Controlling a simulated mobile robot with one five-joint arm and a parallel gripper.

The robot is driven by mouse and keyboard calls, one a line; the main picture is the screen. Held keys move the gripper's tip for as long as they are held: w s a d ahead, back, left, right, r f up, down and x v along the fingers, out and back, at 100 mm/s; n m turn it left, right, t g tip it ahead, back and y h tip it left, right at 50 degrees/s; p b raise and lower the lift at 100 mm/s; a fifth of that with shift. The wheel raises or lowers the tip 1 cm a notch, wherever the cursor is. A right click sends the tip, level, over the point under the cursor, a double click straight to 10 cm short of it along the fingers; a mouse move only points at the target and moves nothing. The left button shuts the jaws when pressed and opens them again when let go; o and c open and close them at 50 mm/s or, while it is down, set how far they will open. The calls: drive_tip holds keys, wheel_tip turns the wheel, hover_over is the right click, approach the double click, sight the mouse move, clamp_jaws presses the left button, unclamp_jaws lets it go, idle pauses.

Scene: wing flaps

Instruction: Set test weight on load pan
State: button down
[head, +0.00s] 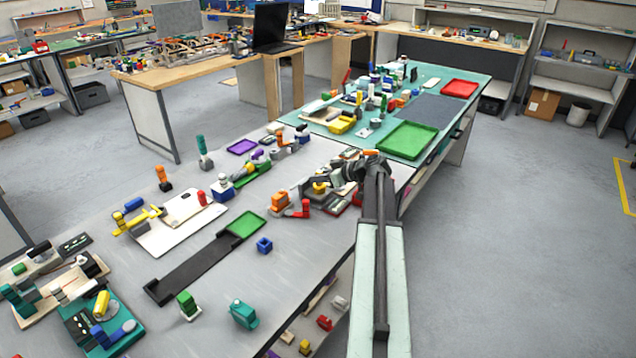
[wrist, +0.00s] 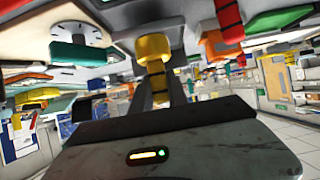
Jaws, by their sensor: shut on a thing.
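My gripper (head: 325,184) is over the near bench in the head view, at the bench's right side. In the wrist view my gripper (wrist: 158,85) is shut on a yellow piece with a wide round head (wrist: 153,48), which I take for the test weight. A bit of yellow (head: 319,188) shows at the fingertips in the head view. I cannot tell whether the piece touches anything below. I cannot pick out the load pan for certain in either view.
An orange block (head: 280,201) and a red piece (head: 302,209) stand left of my gripper. A green tray (head: 244,224) and a blue block (head: 264,245) lie nearer. A teal-topped bench (head: 450,106) with a green tray (head: 408,139) stands beyond. Bare bench lies at front centre.

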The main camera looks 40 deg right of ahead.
drive_tip(key=shift+a+f, duration=0.15)
drive_tip(key=c, duration=1.3)
unclamp_jaws()
drive_tip(key=shift+r, duration=0.25)
drive_tip(key=p+v, duration=0.5)
drive_tip(key=v, duration=0.7)
drive_tip(key=shift+p, duration=0.4)
